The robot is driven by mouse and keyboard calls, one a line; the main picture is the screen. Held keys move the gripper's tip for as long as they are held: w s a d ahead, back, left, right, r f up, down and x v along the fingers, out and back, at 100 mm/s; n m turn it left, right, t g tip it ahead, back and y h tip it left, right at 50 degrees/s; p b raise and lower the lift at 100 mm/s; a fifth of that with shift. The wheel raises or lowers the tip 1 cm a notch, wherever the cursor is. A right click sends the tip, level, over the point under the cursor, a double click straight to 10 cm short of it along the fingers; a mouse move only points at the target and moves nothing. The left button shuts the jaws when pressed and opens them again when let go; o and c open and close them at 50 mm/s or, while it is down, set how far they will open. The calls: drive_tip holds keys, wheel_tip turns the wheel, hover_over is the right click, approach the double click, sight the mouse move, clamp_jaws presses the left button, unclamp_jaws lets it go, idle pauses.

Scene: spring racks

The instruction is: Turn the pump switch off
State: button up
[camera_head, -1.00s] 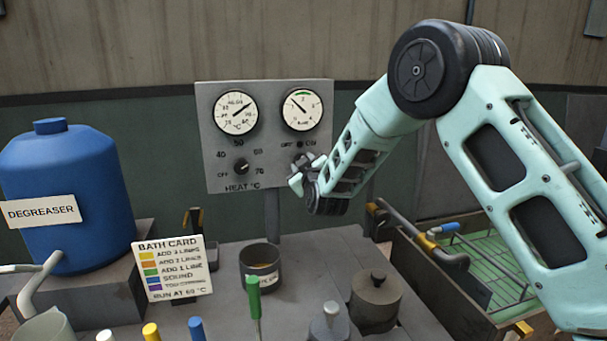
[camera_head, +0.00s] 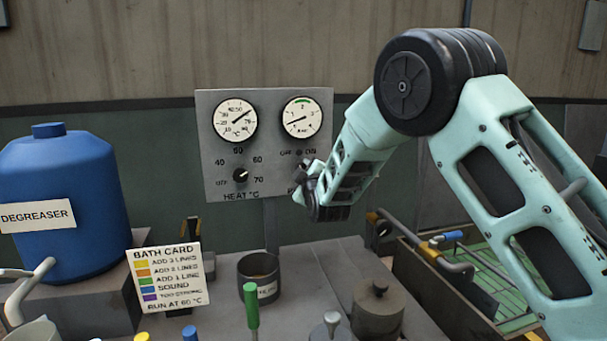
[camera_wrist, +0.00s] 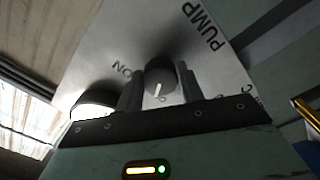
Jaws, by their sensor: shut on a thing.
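The pump switch (camera_wrist: 160,76) is a dark round knob with a white pointer line, on a grey panel (camera_head: 215,145). In the wrist view its pointer aims down the picture; the word ON shows to its left and PUMP at upper right. The OFF word is mostly hidden there. My gripper (camera_wrist: 160,88) has one finger on each side of the knob and is shut on it. In the head view my gripper (camera_head: 303,187) is at the panel's lower right and hides most of the knob.
Two gauges (camera_head: 236,121) (camera_head: 301,118) and a heat knob (camera_head: 240,175) share the panel. Below stand a bath card (camera_head: 168,278), a dark cup (camera_head: 259,277), a lidded pot (camera_head: 377,308) and a green-handled tool (camera_head: 251,305). A blue degreaser tank (camera_head: 65,185) is left.

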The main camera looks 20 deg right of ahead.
drive_tip(key=shift+f, duration=0.15)
drive_tip(key=o, duration=1)
drive_tip(key=s+b, duration=0.4)
drive_tip(key=s, duration=1.3)
drive_tip(key=shift+s+a+f, duration=0.1)
drive_tip(key=shift+s, duration=0.15)
